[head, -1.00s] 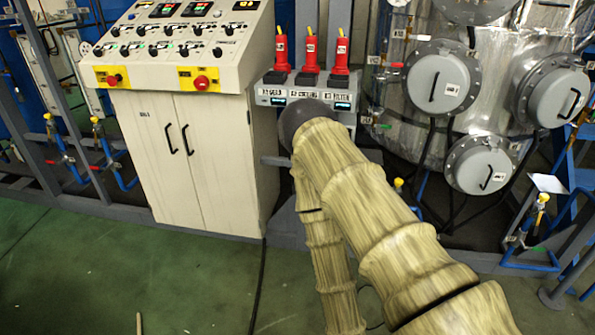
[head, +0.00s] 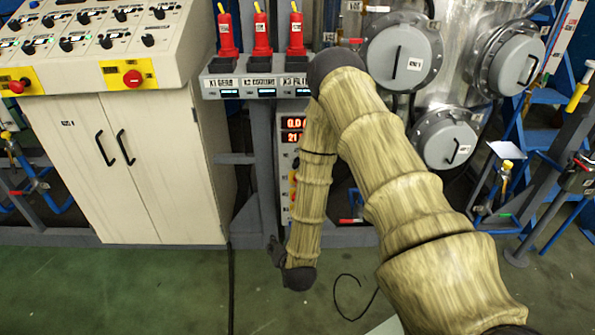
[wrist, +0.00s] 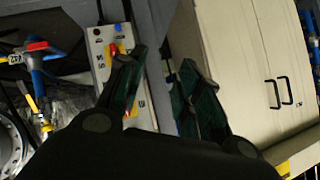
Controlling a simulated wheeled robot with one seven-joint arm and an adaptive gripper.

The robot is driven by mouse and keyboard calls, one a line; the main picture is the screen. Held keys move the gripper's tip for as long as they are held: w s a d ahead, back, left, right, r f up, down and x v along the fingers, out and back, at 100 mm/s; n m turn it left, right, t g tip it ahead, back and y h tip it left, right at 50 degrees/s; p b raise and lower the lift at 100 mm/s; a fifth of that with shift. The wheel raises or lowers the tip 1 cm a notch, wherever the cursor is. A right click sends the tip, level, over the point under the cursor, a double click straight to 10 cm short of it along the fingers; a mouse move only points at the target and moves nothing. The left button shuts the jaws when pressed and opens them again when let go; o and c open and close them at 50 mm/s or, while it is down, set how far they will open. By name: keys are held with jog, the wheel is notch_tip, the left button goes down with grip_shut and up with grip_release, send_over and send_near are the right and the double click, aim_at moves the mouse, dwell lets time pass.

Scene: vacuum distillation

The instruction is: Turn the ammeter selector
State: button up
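A narrow grey panel (head: 290,150) with red digital readouts stands behind my arm in the head view, its lower controls partly covered. The same kind of panel (wrist: 103,42), with a red-and-yellow switch and small buttons, shows in the wrist view. A sloped console (head: 95,58) at the upper left of the head view carries several black knobs. I cannot tell which control is the ammeter selector.
The white cabinet (head: 150,170) with two black handles stands left of my gripper. Red devices (head: 262,35) stand on a labelled shelf above. A metal vessel with round hatches (head: 404,50) is at the right. A black cable lies on the open green floor (head: 130,290).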

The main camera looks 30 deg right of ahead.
jog(key=w+d+r+m+t+h+b, duration=0.2)
jog(key=w+d+r+m+t+h, duration=0.2)
jog(key=w+d+r+m+h, duration=0.55)
jog(key=w+d+r+n+y+p, duration=0.1)
jog(key=w+d+r+n+y, duration=0.1)
jog(key=w+d, duration=0.7)
jog(key=shift+w+d+r+y+p, duration=0.25)
jog(key=shift+d+r+y+p, duration=0.1)
jog(key=shift+d+y, duration=0.15)
jog(key=shift+c, duration=0.4)
grip_shut()
